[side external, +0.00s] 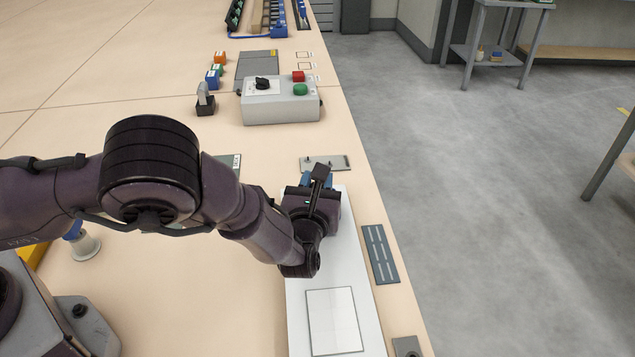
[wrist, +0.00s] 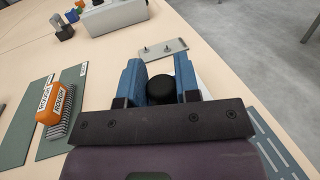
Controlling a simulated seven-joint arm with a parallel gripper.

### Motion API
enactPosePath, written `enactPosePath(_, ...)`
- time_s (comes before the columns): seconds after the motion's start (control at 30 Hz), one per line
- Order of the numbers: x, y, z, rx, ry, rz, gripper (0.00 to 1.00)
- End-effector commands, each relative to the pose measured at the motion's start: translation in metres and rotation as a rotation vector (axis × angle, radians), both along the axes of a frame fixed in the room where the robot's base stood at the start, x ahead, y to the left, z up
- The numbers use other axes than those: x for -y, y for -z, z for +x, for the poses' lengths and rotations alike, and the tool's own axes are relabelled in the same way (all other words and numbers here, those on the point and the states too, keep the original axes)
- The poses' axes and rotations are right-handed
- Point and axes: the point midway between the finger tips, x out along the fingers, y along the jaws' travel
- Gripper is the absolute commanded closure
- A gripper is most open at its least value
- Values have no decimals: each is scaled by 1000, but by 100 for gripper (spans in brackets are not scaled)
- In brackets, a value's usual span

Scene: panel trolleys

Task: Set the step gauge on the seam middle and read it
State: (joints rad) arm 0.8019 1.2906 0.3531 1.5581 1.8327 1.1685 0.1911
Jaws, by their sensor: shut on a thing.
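My gripper (side external: 312,182) is over the far end of a long white board (side external: 350,262). In the wrist view its blue fingers (wrist: 161,78) are shut on a black, round-topped thing, which I take to be the step gauge (wrist: 160,91). The gauge's lower part is hidden, and I cannot tell whether it touches the board. A pale square panel (side external: 334,322) with faint lines lies on the near part of the board. I cannot make out for certain which line is the seam.
A grey plate with two pegs (side external: 326,163) lies just beyond my gripper. A control box (side external: 280,107) stands farther back. A slotted grey-green strip (side external: 380,254) lies right of the board, near the table edge. An orange-topped brush (wrist: 57,104) rests on green mats at left.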

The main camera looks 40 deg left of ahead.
Motion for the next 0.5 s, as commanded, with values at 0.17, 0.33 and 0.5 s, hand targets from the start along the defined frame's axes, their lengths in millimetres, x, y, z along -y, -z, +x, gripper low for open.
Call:
enactPosePath(0.17,0,1,0,2,0,1,100)
enactPosePath(0.33,0,4,0,2,0,0,100)
enactPosePath(0.5,0,9,0,2,0,1,100)
